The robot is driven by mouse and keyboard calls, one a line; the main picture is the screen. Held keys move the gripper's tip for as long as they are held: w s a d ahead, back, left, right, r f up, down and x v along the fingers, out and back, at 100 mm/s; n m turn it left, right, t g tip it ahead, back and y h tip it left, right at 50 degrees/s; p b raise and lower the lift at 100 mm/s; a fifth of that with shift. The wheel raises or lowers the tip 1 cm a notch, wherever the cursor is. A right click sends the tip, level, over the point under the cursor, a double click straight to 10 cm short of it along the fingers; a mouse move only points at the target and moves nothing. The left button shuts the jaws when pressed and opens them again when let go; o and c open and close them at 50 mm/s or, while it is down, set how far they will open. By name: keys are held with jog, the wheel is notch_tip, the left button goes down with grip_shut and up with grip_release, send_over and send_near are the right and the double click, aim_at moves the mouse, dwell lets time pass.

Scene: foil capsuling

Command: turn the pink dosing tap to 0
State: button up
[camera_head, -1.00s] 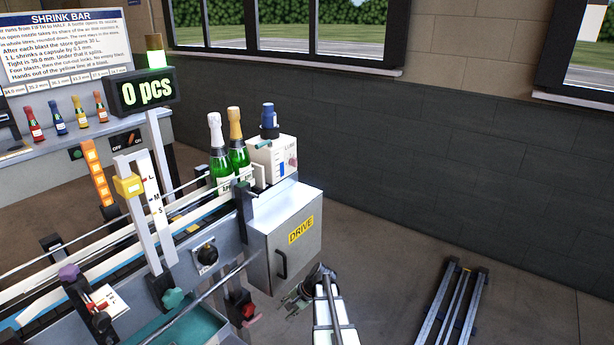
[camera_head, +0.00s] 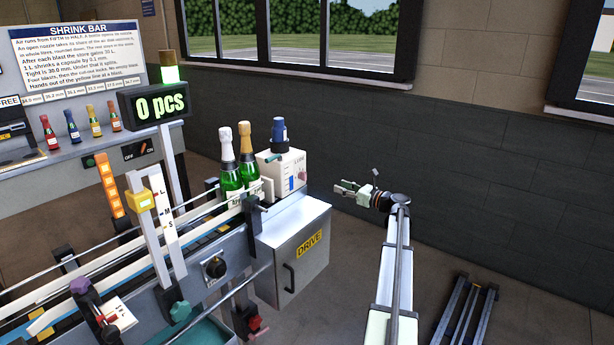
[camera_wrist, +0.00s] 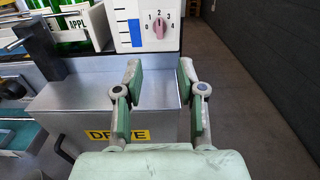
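The pink dosing tap (camera_wrist: 159,28) is a round knob with a raised grip on the white dosing box (camera_wrist: 125,12). The tap is small on the box's right side in the head view (camera_head: 301,174). My gripper (camera_wrist: 161,75) is open and empty, its two green-padded fingers apart, below and short of the tap. In the head view my gripper (camera_head: 347,188) is right of the box, clear of it.
The grey DRIVE cabinet (camera_head: 293,250) stands below the box, with a handle on its front. Two green bottles (camera_head: 232,178) stand just left of the box on the conveyor. A dark wall (camera_head: 450,160) is behind my arm. Metal rails (camera_head: 466,308) lie on the floor.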

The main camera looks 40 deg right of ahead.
aim_at(306, 175)
jog(key=p+x, duration=0.4)
jog(key=x, duration=1.3)
grip_shut()
